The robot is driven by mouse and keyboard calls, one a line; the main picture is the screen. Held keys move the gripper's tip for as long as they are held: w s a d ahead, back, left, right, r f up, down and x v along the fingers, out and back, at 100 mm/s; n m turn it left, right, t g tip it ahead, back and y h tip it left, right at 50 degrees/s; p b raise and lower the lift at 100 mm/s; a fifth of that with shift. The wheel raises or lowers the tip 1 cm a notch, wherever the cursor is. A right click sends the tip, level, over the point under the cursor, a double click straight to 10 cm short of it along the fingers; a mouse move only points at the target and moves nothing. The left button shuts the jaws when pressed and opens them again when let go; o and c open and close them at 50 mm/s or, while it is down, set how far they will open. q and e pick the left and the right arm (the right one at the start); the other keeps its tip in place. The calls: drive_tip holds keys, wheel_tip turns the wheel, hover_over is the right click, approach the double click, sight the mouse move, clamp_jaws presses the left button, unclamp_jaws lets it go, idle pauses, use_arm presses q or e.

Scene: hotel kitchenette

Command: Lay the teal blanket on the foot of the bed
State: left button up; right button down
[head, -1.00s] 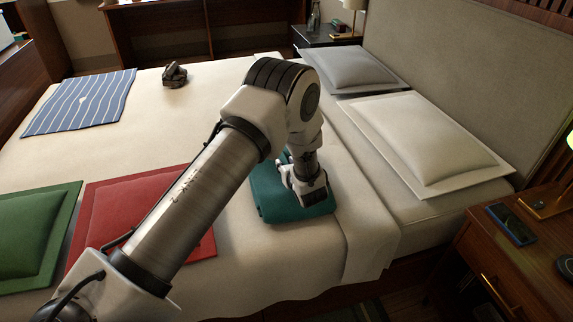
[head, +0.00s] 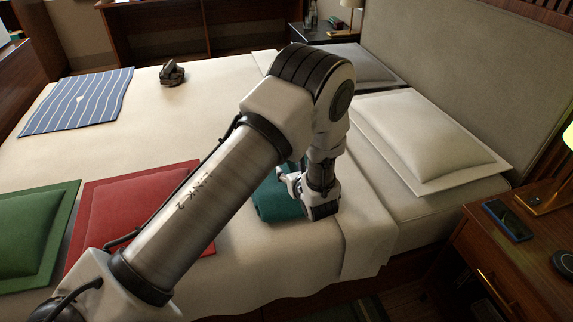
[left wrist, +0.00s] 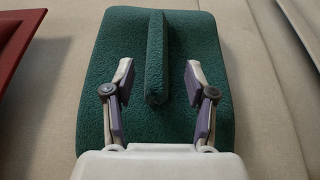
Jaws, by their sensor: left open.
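The teal blanket (head: 277,204) is a folded bundle on the bed, near the folded-back sheet at the pillow end. My arm hides much of it in the head view. In the left wrist view the blanket (left wrist: 155,30) has a raised ridge down its middle. My left gripper (head: 292,186) is at the blanket, pointing down. In the left wrist view the left gripper (left wrist: 157,85) is open, with one finger on each side of the ridge and visible gaps between. The bed (head: 200,92) has a cream cover. My right gripper is not in view.
A red cushion (head: 110,205) and a green cushion (head: 35,225) lie at the near left. A striped blue cloth (head: 80,100) and a dark object (head: 172,73) lie farther back. Pillows (head: 435,145) line the headboard. A nightstand (head: 530,235) is at right.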

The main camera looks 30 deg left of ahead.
use_arm(q)
drive_tip(key=r+p, duration=0.1)
drive_tip(key=s+d+r+p, duration=0.1)
drive_tip(key=p, duration=0.1)
drive_tip(key=shift+d+r, duration=0.1)
drive_tip(key=shift+r, duration=0.1)
drive_tip(key=x, duration=0.4)
drive_tip(key=f+b+x, duration=0.1)
drive_tip(key=x, duration=0.2)
drive_tip(key=shift+s+f, duration=0.15)
drive_tip(key=shift+s, duration=0.05)
drive_tip(key=shift+w+a+f, duration=0.15)
drive_tip(key=shift+w+a, duration=0.15)
clamp_jaws()
